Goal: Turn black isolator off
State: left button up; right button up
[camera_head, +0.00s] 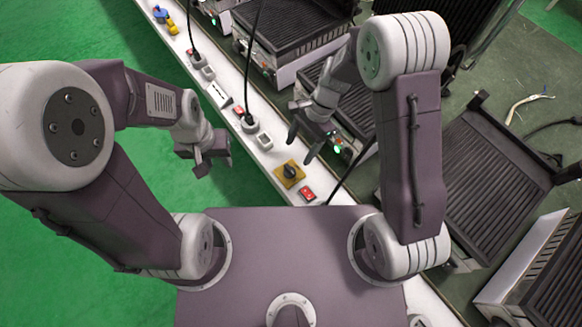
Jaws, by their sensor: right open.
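The black isolator (290,171) is a black rotary knob on a yellow square plate, on the near part of the white ledge. The knob's exact angle is too small to tell. My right gripper (304,143) is open and empty, its fingers pointing down just beyond and above the isolator, apart from it as far as I can see. My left gripper (205,168) hangs over the green floor to the left of the ledge, well away from the isolator. Its jaw gap is not clear.
A red switch (307,193) sits close beside the isolator on the white ledge (271,158). Sockets with black cables line the ledge. A small yellow switch (173,27) is at its far end. Ribbed black grill units (290,28) stand to the right. The green floor (90,25) at left is clear.

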aim_at(290, 169)
jog(key=b+x, duration=0.2)
jog(key=x, duration=0.6)
jog(key=shift+s+f+b, duration=0.15)
jog(key=shift+f+b, duration=0.2)
jog(key=shift+f, duration=0.05)
jog(key=c, duration=1.4)
